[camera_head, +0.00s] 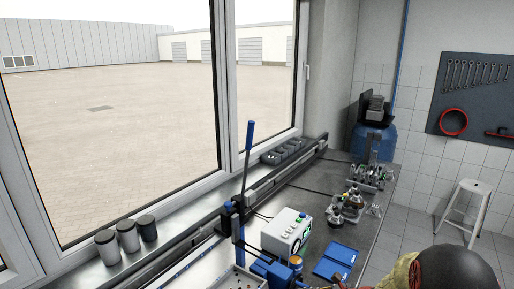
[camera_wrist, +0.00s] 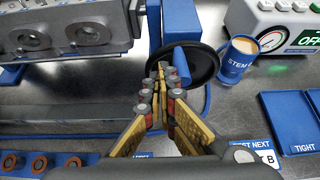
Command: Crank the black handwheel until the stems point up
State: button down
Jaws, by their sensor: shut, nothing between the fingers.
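The black handwheel (camera_wrist: 205,66) stands in the upper middle of the wrist view, with a blue handle (camera_wrist: 182,66) on its near side. My gripper (camera_wrist: 158,74) is shut and empty; its fingertips overlap the wheel's left part in the picture, just left of the handle. I cannot tell whether they touch the wheel. A grey metal engine part (camera_wrist: 65,35) with round ports is held left of the wheel, next to a blue upright (camera_wrist: 180,22). No stems can be made out on it. In the head view I cannot make out my gripper or the wheel.
A blue cup (camera_wrist: 237,60) labelled STEM stands right of the wheel, below a gauge box (camera_wrist: 278,28). Blue trays (camera_wrist: 295,120) lie at right, and a rack with orange-red rings (camera_wrist: 45,163) at lower left. A press lever (camera_head: 246,150) rises over the bench.

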jog(key=shift+w+d+r, duration=0.2)
jog(key=shift+w, duration=0.15)
jog(key=p+v, duration=0.3)
jog(key=v, duration=0.5)
jog(key=shift+w+d+p, duration=0.25)
jog(key=shift+p, duration=0.05)
dwell(0.5)
jog(key=shift+r, duration=0.15)
